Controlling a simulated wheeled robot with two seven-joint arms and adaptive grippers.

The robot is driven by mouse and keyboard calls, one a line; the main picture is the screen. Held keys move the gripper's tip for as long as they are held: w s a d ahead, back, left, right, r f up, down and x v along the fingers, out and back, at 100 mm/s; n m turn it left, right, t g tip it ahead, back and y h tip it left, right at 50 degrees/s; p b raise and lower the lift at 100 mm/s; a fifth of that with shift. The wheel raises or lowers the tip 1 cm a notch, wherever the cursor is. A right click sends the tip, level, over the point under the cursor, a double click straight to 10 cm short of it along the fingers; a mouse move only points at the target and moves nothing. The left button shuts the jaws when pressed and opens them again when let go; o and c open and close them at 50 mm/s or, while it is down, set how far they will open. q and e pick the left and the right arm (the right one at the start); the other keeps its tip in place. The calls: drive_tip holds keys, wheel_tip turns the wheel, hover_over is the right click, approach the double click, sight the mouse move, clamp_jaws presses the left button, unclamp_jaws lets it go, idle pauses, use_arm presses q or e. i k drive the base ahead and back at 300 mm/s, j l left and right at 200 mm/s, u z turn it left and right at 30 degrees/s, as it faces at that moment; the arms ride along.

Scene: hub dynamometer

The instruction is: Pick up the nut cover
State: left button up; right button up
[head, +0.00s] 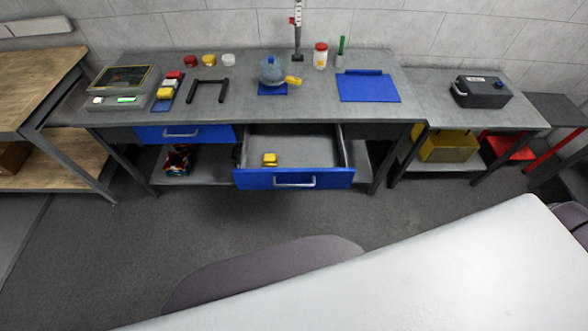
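I cannot tell for certain which item is the nut cover. Small round caps stand in a row at the back left of the grey workbench: a red one (187,62), a yellow one (208,60) and a white one (228,60). A small yellow piece (270,159) lies in the open blue-fronted drawer (315,152), left of its middle. A bluish rounded part with a yellow piece (293,81) beside it sits on a blue pad (272,90) on the bench. Neither of my grippers is in view.
The workbench (225,105) also carries a display device (122,86), a black handle-shaped frame (208,90), a blue board (368,87) and a red-lidded jar (320,56). The open drawer juts out over the floor. A side table holds a dark case (481,92).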

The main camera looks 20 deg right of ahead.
sight(271, 70)
drive_tip(key=i+j, duration=0.5)
drive_tip(key=j, duration=0.15)
drive_tip(key=i+j, duration=1)
drive_tip(key=j, duration=0.25)
drive_tip(key=k+u, duration=0.05)
